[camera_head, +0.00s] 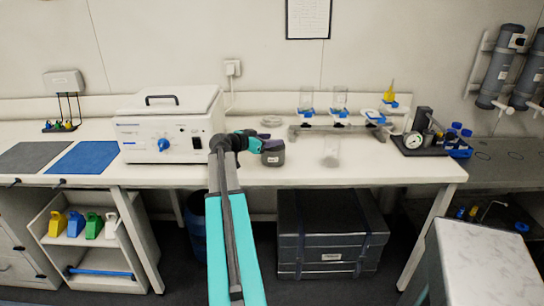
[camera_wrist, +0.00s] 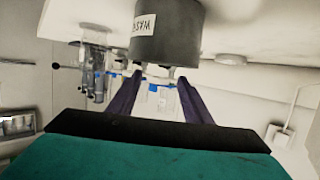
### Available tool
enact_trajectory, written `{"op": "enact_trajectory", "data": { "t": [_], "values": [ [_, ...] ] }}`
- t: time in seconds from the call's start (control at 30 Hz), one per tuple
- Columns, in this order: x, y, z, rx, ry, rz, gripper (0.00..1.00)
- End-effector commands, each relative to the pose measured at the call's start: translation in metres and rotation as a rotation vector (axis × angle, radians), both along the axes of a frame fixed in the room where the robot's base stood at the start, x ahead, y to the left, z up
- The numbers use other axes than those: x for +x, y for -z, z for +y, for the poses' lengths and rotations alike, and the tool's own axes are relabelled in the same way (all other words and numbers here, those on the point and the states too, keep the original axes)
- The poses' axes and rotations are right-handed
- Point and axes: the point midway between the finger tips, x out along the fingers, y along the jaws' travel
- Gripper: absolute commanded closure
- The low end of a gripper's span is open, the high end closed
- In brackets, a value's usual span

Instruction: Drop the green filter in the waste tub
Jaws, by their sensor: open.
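The waste tub (camera_head: 273,158) is a dark grey pot on the bench, right at the end of my arm. It also shows large and upside down in the wrist view, its white label reading WASTE (camera_wrist: 168,38). My gripper (camera_wrist: 160,78) has its two dark fingers apart, with no object seen between them. The fingertips are close to the tub's rim in the picture; whether they touch it I cannot tell. I see no green filter in either view, and the tub's inside is hidden.
A white incubator box (camera_head: 168,130) stands left of my arm. A filter manifold (camera_head: 338,128) with clear funnels and blue clamps stands behind and right of the tub. A clear beaker (camera_head: 331,152) and a gauge pump (camera_head: 414,140) are further right. The bench front right is bare.

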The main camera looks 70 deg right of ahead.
Motion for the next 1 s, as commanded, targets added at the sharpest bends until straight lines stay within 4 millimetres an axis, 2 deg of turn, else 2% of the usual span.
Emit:
{"op": "enact_trajectory", "data": {
  "t": [0.27,0.7,1.0],
  "values": [
    [0.011,-0.007,0.028,-0.001,-0.003,-0.002,0.55],
    [0.037,-0.028,0.09,-0.001,-0.003,0.0,0.55],
    [0.047,-0.038,0.115,0.0,-0.001,0.0,0.55]
  ]
}}
